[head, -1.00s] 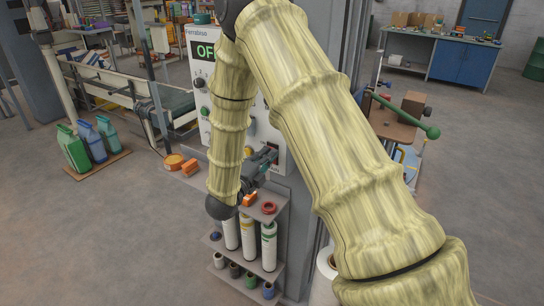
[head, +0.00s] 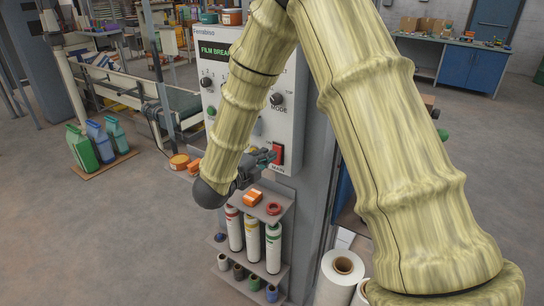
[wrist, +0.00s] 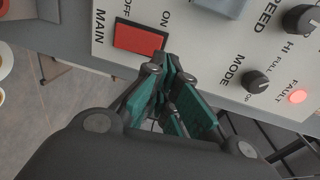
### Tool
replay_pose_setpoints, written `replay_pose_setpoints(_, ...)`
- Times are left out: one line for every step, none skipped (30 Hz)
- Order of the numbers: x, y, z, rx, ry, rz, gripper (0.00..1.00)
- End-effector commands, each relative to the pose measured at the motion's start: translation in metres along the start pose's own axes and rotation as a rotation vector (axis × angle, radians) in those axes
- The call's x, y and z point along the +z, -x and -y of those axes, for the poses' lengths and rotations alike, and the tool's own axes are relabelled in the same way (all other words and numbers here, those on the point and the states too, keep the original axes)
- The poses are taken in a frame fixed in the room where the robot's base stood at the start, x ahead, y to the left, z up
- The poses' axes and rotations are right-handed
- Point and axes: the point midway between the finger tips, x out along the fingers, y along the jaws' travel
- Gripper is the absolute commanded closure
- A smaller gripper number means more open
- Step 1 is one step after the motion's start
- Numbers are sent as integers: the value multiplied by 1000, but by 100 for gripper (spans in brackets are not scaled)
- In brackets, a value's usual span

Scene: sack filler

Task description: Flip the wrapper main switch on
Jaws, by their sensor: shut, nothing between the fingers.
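The wrapper main switch, a red rocker (head: 278,153), is on the lower front of the white control panel (head: 292,120), above the word MAIN. It also shows in the wrist view (wrist: 138,38), with OFF and ON printed beside it. The panel display (head: 215,50) reads FILM BREAK in green. My gripper (head: 268,157) is shut and empty. In the wrist view its fingertips (wrist: 168,62) are at the switch's lower right edge, near the ON end. I cannot tell whether they touch it. The rocker's tilt is hard to read.
A red FAULT lamp (wrist: 297,96) glows beside the MODE knob (wrist: 256,82). A white film roll (head: 343,265) stands to the right.

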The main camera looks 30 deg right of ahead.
Motion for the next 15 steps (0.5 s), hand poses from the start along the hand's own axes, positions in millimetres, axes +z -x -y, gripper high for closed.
replay_pose_setpoints(0,10,-3,-1,-1,2,100)
replay_pose_setpoints(0,16,-3,-1,0,2,100)
replay_pose_setpoints(2,24,-2,-2,-1,5,100)
replay_pose_setpoints(2,30,-2,-1,-1,6,100)
replay_pose_setpoints(3,36,-1,-1,-1,6,100)
replay_pose_setpoints(3,44,-1,-1,0,7,100)
replay_pose_setpoints(3,50,0,-1,-1,7,100)
replay_pose_setpoints(3,55,1,-2,-1,7,100)
replay_pose_setpoints(3,61,1,-2,0,8,100)
replay_pose_setpoints(3,66,2,-2,0,8,100)
replay_pose_setpoints(3,70,2,-1,1,7,100)
replay_pose_setpoints(3,75,3,-1,0,7,100)
replay_pose_setpoints(3,78,4,-1,0,7,100)
replay_pose_setpoints(3,81,4,-1,0,6,100)
replay_pose_setpoints(3,84,5,0,0,5,100)
